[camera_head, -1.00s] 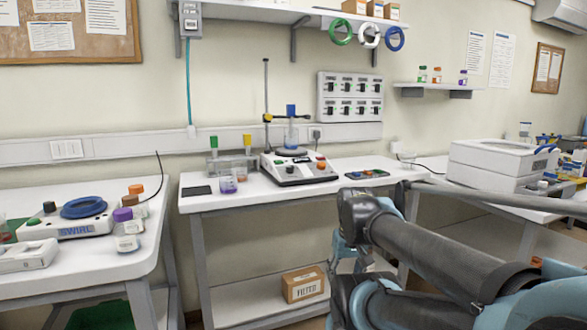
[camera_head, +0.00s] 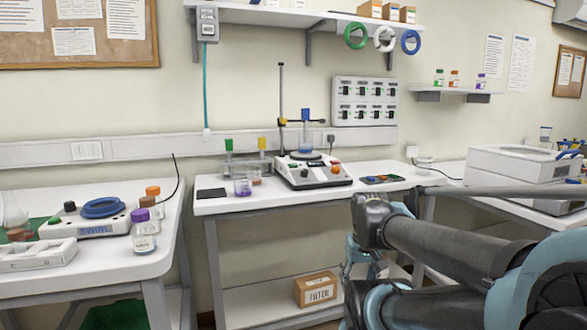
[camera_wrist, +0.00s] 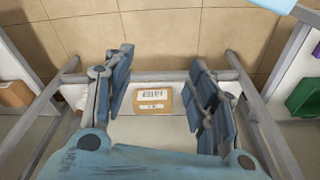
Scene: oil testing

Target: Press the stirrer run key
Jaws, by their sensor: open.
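The stirrer (camera_head: 314,173) stands on the middle bench at the back, below the wall switch panel. It has a white body with dark, green and red-orange controls on its front; which one is the run key is too small to tell. A flask (camera_head: 306,148) with a blue top stands on its plate beside a stand rod (camera_head: 281,110). My gripper (camera_wrist: 158,113) is open and empty in the wrist view, pointing down over the lower shelf with a cardboard box (camera_wrist: 152,98). In the head view my arm is at the lower right, below and in front of the bench top.
A swirl device (camera_head: 95,220) and several bottles (camera_head: 145,230) occupy the left bench. A black pad (camera_head: 211,194) and beakers (camera_head: 242,187) are left of the stirrer. A small tray (camera_head: 382,179) lies to its right. A large white machine (camera_head: 515,170) stands at the right.

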